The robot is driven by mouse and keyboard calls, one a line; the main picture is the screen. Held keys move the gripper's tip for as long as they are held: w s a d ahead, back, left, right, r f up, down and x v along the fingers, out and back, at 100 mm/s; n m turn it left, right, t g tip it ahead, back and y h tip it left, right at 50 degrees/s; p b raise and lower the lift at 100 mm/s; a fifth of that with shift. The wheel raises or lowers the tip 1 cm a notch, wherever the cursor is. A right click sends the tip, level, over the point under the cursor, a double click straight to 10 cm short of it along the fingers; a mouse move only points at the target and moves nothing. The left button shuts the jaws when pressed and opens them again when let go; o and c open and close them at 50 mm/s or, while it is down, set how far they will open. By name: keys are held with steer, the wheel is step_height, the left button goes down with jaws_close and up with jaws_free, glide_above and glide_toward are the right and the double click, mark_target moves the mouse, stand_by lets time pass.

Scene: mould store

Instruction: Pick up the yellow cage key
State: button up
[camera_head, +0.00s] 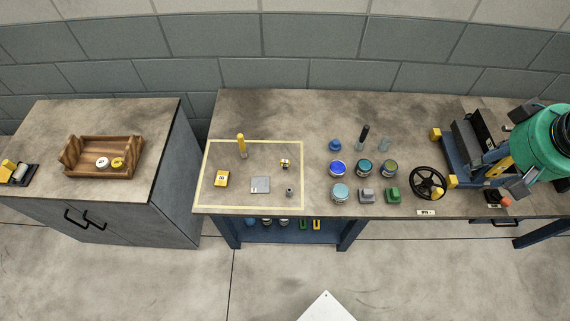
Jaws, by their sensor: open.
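I cannot tell for sure which thing is the yellow cage key. A small yellow item (118,162) lies in the wooden tray on the left cabinet, beside a white round item (102,163). All are too small to make out in detail. My gripper is not in view.
The wooden tray (70,159) has raised sides. A gap separates the cabinet (120,190) from the bench (270,102). Several cans, a black handwheel (428,183) and a green machine (545,135) occupy the bench's right part. The floor in front is mostly clear.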

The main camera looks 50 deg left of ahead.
steer(key=w+a+f+n+g, duration=0.1)
steer(key=w+a+f+n, duration=0.15)
steer(key=a, duration=0.45)
steer(key=w+a+f+n, duration=0.2)
steer(key=w+a+f, duration=0.1)
steer(key=a, duration=0.3)
steer(key=n+g, duration=0.4)
steer(key=n, duration=0.9)
glide_above(285, 161)
steer(key=w+d, duration=0.1)
steer(key=w, duration=0.1)
step_height(285, 161, down, 33)
steer(key=shift+s+d+r+m, duration=0.1)
steer(key=shift+s+m, duration=0.1)
steer(key=shift+m, duration=0.05)
steer(key=shift+s+a+f+b, duration=0.1)
steer(key=shift+a+f+b, duration=0.05)
steer(key=shift+f, duration=1.25)
steer(key=shift+s+a+f+b, duration=0.15)
steer(key=shift+a+f, duration=0.05)
steer(key=shift+f, duration=1.2)
steer(key=shift+s+a+f+b, duration=0.1)
steer(key=shift+a+f+b, duration=0.05)
steer(key=shift+f, duration=1.25)
steer(key=shift+s+a+f+b, duration=0.1)
steer(key=shift+a+f+b, duration=0.1)
steer(key=shift+f, duration=1.1)
steer(key=shift+s+a+f+b, duration=0.1)
steer(key=shift+a+f+b, duration=0.1)
steer(key=shift+f, duration=1.1)
